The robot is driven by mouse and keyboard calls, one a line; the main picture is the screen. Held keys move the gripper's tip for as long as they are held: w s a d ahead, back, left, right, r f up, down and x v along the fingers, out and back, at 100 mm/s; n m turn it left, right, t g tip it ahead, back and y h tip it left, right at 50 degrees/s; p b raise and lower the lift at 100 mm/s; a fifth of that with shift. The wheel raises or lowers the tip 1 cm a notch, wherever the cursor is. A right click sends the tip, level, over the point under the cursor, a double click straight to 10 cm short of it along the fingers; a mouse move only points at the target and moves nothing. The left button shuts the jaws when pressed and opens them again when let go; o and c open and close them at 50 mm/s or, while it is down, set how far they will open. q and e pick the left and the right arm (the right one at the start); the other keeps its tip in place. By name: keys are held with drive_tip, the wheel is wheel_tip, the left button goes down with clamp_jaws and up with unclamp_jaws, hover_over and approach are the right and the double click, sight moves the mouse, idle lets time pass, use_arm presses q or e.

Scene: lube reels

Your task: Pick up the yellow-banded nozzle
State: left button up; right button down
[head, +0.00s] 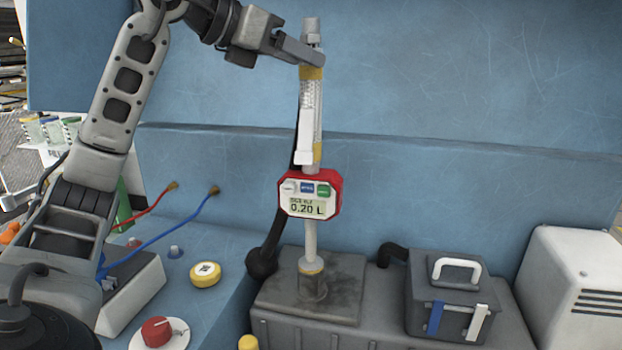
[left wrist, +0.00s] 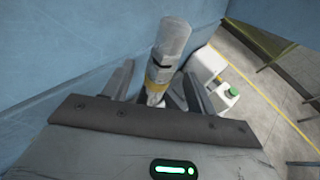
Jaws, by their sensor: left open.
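The yellow-banded nozzle (head: 311,110) stands upright, its lower end in a dark block on top of a grey cabinet. It has yellow bands near its top, above its meter and at its base. A red-framed meter reading 0.20 L (head: 309,195) sits midway along it. My left gripper (head: 312,60) is at the nozzle's upper end, by the top yellow band. In the left wrist view the nozzle's pale tip (left wrist: 171,42) and yellow band show between the open fingers (left wrist: 160,88). I cannot tell whether either finger touches it. My right gripper is not in view.
A blue wall (head: 450,80) rises close behind the nozzle. A grey toolbox (head: 452,300) and a white vented box (head: 570,285) stand to the right. A yellow cap (head: 205,274), a red cap (head: 157,331) and red and blue hoses lie on the blue surface at left.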

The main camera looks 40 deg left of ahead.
use_arm(q)
drive_tip(key=shift+w+d+f, duration=0.2)
drive_tip(key=shift+w+f, duration=0.05)
drive_tip(key=shift+w, duration=0.4)
clamp_jaws()
